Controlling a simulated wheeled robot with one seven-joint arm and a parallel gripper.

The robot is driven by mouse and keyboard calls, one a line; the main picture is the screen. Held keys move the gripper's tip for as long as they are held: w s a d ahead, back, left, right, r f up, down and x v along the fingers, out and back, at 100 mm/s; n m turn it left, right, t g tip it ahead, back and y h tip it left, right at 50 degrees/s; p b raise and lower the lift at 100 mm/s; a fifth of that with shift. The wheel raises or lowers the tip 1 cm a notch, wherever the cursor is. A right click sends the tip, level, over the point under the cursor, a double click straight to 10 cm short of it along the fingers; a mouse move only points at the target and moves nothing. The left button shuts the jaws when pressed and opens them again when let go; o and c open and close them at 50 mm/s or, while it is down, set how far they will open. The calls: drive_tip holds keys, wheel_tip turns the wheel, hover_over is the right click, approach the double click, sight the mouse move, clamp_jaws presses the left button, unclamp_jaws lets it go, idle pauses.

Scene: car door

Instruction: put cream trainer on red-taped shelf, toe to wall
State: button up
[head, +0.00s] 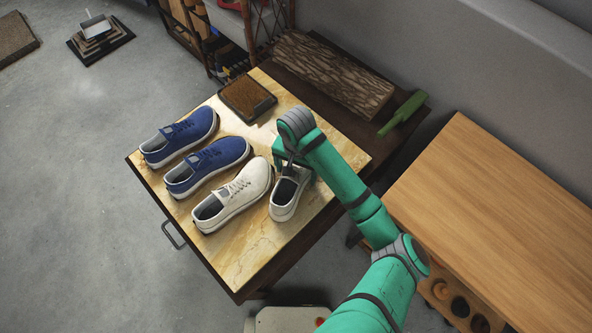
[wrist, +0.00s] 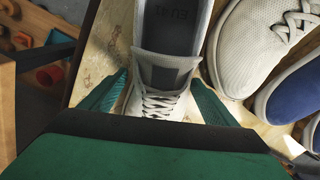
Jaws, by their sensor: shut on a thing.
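One cream trainer (head: 285,205) is at the right of the row of shoes on the marble-topped table, heel toward the picture's bottom. In the wrist view the trainer (wrist: 171,75) shows its tongue, laces and a grey insole. My gripper (head: 289,172) is shut on it, with green fingers on both sides near the laces; the gripper (wrist: 160,98) also shows in the wrist view. I cannot tell whether its sole touches the tabletop. A second cream trainer (head: 238,199) lies just left of it. No red-taped shelf is clearly visible; a shelf rack (head: 205,40) is partly cut off.
Two blue trainers (head: 195,155) lie further left on the marble tabletop (head: 262,240). A brown brush-like block (head: 247,97) sits at the back. A wooden bench (head: 490,220) stands right.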

drive_tip(key=o, duration=1.4)
drive_tip(key=shift+r, duration=0.1)
